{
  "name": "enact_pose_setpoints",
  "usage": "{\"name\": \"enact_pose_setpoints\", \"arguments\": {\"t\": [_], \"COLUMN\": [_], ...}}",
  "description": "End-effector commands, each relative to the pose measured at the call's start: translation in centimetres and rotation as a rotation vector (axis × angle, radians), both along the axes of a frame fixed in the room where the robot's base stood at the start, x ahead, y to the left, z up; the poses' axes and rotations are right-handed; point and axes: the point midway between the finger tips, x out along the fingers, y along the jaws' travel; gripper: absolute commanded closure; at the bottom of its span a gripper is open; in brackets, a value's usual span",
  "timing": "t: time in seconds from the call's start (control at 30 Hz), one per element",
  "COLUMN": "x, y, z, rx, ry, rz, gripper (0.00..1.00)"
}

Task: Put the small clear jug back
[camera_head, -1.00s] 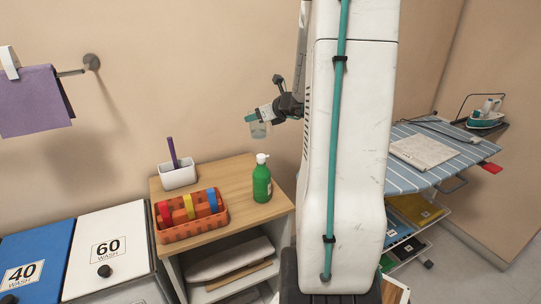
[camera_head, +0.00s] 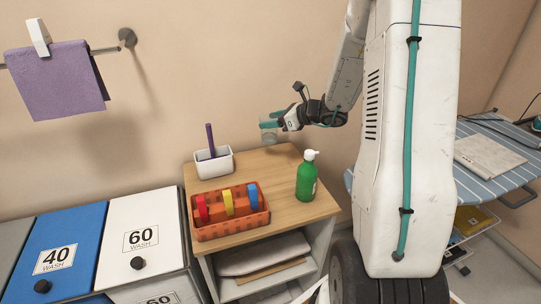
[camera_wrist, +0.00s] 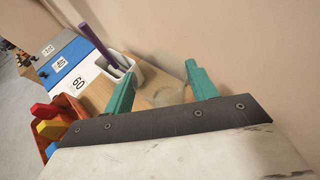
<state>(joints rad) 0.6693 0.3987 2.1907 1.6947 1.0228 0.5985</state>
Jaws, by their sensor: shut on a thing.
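The small clear jug (camera_head: 268,131) is see-through and hangs in the air above the wooden top of a small cabinet (camera_head: 272,165). My gripper (camera_head: 270,120) is shut on it, with teal fingers on either side. In the wrist view the jug (camera_wrist: 167,92) shows faintly between the two teal fingertips, against the wooden top and the wall. Its outline is hard to make out, and I cannot tell its exact tilt.
On the cabinet top stand a white pot (camera_head: 214,163) with a purple stick, an orange basket (camera_head: 231,229) of coloured things and a green pump bottle (camera_head: 307,178). Wood between them is bare. Wash bins (camera_head: 140,235) stand left; an ironing board (camera_head: 495,165) stands right.

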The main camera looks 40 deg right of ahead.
Motion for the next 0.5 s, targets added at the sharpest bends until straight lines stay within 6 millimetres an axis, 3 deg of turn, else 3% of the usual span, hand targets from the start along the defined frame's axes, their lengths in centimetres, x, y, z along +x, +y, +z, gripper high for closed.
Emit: {"name": "enact_pose_setpoints", "arguments": {"t": [0.13, 0.5], "x": [0.0, 0.0], "y": [0.1, 0.1], "z": [-3.0, -6.9], "rx": [0.004, 0.004], "ry": [0.005, 0.004], "rz": [0.001, 0.000], "gripper": [0.65, 0.65]}}
